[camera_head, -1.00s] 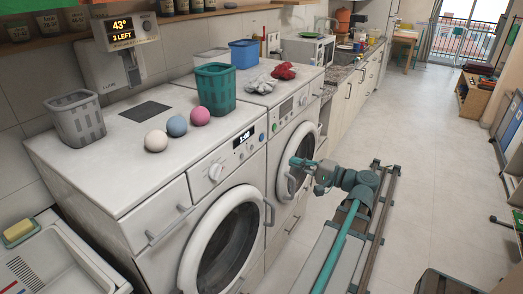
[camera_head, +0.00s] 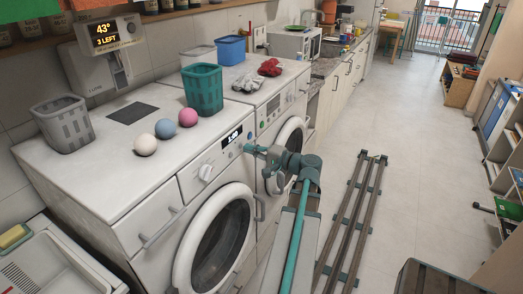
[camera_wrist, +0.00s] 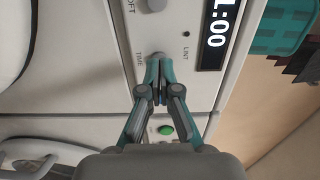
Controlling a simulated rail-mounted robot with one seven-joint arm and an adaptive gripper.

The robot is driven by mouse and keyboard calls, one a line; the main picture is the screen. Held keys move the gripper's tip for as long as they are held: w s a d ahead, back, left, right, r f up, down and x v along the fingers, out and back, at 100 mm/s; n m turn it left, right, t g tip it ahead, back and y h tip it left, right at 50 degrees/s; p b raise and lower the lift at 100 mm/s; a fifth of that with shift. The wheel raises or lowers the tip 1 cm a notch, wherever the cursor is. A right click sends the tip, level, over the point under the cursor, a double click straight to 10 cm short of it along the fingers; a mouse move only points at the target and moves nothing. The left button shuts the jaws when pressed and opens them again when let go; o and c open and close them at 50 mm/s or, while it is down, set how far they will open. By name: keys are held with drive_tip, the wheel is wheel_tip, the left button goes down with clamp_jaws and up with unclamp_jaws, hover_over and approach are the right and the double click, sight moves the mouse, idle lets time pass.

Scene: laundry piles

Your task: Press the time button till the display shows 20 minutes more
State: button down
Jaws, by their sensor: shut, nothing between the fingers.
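The front machine (camera_head: 140,240) carries a dark display (camera_head: 232,136) on its front panel. In the wrist view the display (camera_wrist: 216,35) shows white digits ending in ":00"; the first digit is partly cut off by the top edge and looks like 1. My gripper (camera_head: 248,149) is shut and empty, its fingertips at this panel just below the display. In the wrist view my gripper (camera_wrist: 158,64) has its tips beside the printed words TIME and LINT, over the time button (camera_wrist: 157,56), which they mostly hide. I cannot tell whether they touch or press it.
A round knob (camera_head: 205,172) is left of the display. A teal basket (camera_head: 203,90) and three balls stand on top.

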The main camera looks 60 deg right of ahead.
drive_tip(key=shift+w, duration=0.55)
